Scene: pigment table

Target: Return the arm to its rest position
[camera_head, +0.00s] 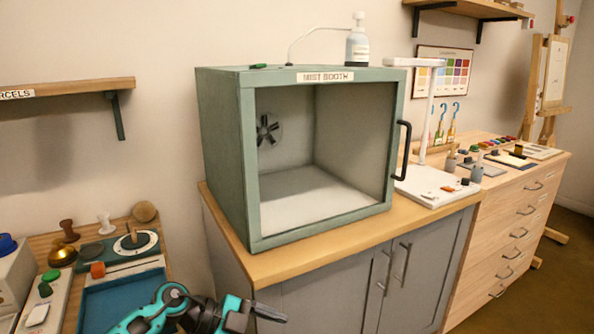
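My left arm, teal and black, shows at the bottom edge, left of the middle, in front of the cabinet and beside the blue tray. Its gripper (270,312) points right, and a dark finger part sticks out past the teal part. I cannot tell whether it is open or shut, and I see nothing held in it. The lower part of the arm is cut off by the picture edge. My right gripper is not in view.
A bottle (357,48) stands on top. At left are a blue tray (95,290) and several stamps. A white lamp stand (432,190) is at right.

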